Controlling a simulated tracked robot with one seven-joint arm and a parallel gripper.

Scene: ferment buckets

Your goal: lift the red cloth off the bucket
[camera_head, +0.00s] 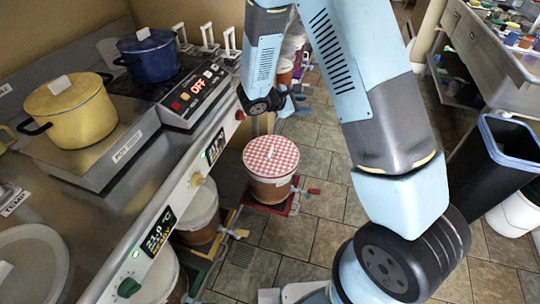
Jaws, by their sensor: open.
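The red cloth (262,158), red-and-white checked, lies flat over the top of a bucket, with its edge hanging a little over the rim. A small pale tab shows on top of it. The bucket (271,191) is reddish brown with a pale label and stands upright on a red base on the floor, near the middle of the head view. My arm's wrist is above and behind the cloth in the picture, apart from it.
A counter with a yellow pot (70,112), a blue pot (148,58) and a control panel (191,92) runs along the left. Other white-lidded buckets (197,208) stand beneath its edge. A black bin (480,175) stands at right. Tiled floor (290,235) is clear around the cloth-covered bucket's front.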

